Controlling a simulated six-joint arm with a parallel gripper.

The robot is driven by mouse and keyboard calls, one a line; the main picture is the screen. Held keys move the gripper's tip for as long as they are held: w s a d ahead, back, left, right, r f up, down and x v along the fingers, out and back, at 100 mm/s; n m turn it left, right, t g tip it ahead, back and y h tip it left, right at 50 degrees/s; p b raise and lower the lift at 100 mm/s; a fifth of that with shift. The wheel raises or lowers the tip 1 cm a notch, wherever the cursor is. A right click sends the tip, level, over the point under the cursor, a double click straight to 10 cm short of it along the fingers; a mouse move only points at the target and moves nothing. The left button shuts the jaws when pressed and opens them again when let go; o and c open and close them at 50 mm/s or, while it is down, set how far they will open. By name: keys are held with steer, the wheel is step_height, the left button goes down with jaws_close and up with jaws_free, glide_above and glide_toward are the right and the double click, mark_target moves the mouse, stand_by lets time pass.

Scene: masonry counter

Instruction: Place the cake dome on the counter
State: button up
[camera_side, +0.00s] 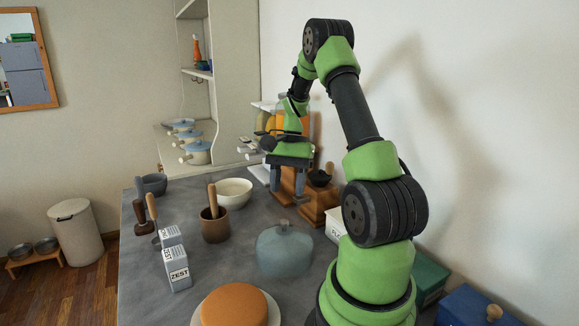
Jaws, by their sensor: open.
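The cake dome (285,250), a translucent blue-grey cover with a small knob on top, rests upright on the grey counter (150,270) near the middle of the view. An orange round cake (234,305) sits uncovered on a pale plate (272,312) in front and to the left of the dome, partly cut off by the frame's lower edge. My gripper (287,196) is open and empty, fingers pointing down, above and a little behind the dome. It is apart from the dome's knob.
A brown mortar with pestle (214,226), a white bowl (234,192), and labelled tins including ZEST (178,273) stand to the left. Wooden blocks (316,205) and a white labelled box (335,226) stand close on the right. Counter is clear at front left.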

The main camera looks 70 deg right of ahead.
steer(key=v, duration=0.5)
steer(key=w+a+r+n+t+h, duration=0.3)
steer(key=a+r+n, duration=0.4)
steer(key=a, duration=0.6)
steer(key=s+a+r+n+t, duration=0.2)
steer(key=s+a+n, duration=0.1)
steer(key=a, duration=0.4)
steer(key=s+a+r+n+t+y, duration=0.1)
steer(key=s+a+r+n+t, duration=0.1)
steer(key=s+a+n, duration=0.2)
steer(key=a, duration=0.3)
steer(key=shift+a, duration=0.15)
